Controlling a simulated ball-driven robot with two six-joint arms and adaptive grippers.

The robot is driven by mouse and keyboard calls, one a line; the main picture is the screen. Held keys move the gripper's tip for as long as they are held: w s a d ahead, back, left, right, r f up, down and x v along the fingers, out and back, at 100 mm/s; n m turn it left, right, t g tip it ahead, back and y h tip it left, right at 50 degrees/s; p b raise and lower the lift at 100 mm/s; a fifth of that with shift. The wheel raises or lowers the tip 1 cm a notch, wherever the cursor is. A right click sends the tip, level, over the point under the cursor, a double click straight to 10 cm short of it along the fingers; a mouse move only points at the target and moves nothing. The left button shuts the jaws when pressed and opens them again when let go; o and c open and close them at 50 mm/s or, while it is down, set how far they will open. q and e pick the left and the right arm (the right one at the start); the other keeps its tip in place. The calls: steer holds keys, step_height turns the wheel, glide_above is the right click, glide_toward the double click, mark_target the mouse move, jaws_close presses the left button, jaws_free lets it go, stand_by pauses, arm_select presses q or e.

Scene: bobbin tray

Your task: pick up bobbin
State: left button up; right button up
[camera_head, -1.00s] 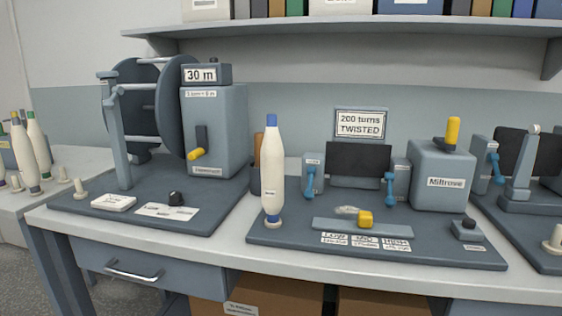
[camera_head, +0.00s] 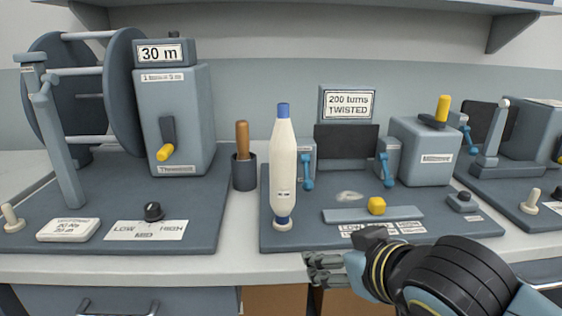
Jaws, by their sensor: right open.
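A white bobbin (camera_head: 284,170) with a blue top and a blue band near its foot stands upright on a small peg at the left of the twist tester's base board (camera_head: 285,244). My right gripper (camera_head: 312,268) is at the table's front edge, in front of the bobbin and a little to its right. It is open and empty, and apart from the bobbin. My left gripper is not in view.
A slider bar (camera_head: 340,216) with a yellow knob (camera_head: 377,205) lies right of the bobbin. A cup with a wooden handle (camera_head: 244,171) stands behind left. A wrap reel (camera_head: 126,90) and its box (camera_head: 176,115) stand left.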

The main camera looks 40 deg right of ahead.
step_height(320, 180, up, 4)
steer(key=w+t, duration=0.2)
steer(key=t, duration=0.5)
glide_toward(289, 155)
steer(key=x, duration=0.3)
steer(key=p+x, duration=0.1)
steer(key=x, duration=0.2)
steer(key=shift+w+a+f+p, duration=0.15)
steer(key=shift+w+a+p, duration=0.05)
steer(key=shift+w+p, duration=0.2)
steer(key=x, duration=0.2)
steer(key=p+x, duration=0.1)
steer(key=x, duration=0.2)
steer(key=shift+w+d+p, duration=0.2)
steer(key=shift+d+p, duration=0.15)
steer(key=shift+p, duration=0.05)
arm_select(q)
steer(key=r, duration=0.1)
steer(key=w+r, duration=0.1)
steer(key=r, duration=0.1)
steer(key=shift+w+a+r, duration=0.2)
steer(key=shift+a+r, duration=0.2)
arm_select(e)
steer(key=shift+r, duration=0.2)
steer(key=c, duration=1.4)
